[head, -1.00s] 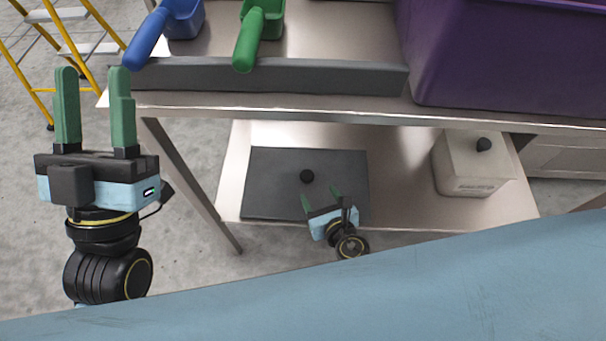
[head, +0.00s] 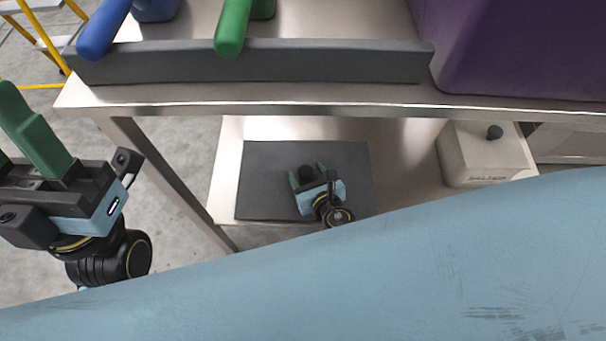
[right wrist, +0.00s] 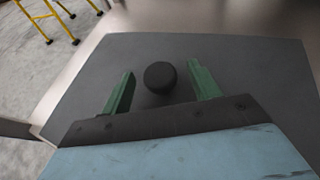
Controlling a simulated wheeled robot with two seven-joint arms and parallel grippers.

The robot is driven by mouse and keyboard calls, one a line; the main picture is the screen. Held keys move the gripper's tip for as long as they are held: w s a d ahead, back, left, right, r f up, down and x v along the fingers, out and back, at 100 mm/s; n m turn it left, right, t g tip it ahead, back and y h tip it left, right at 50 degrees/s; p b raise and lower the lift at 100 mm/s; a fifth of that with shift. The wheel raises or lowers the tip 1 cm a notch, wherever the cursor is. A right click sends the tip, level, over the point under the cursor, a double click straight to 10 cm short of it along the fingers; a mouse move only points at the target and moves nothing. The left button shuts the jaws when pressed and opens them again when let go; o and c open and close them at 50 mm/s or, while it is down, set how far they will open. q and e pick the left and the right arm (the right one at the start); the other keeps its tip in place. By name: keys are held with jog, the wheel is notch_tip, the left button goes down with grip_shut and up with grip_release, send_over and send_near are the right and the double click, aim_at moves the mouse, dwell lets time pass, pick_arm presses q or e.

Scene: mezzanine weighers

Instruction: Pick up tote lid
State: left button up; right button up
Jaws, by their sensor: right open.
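The tote lid (head: 265,195) is a flat dark grey panel with a round black knob, lying on the lower shelf. In the right wrist view the lid (right wrist: 235,60) fills most of the picture, and its knob (right wrist: 160,77) stands between my right fingers. My right gripper (head: 307,174) is open over the lid, with one green finger on each side of the knob; I cannot tell whether they touch it. My left gripper (head: 16,140) is at the left edge, partly cut off, its green fingers apart and empty.
The upper table edge (head: 300,105) overhangs the lower shelf (head: 400,180). A pale box (head: 480,160) with a black knob stands right of the lid. Above are a grey ledge (head: 250,65), blue (head: 103,28) and green (head: 233,25) scoops and a purple tote (head: 520,50).

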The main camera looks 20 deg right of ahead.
jog(key=c, duration=1.1)
jog(key=shift+c, duration=0.8)
jog(key=shift+r, duration=0.15)
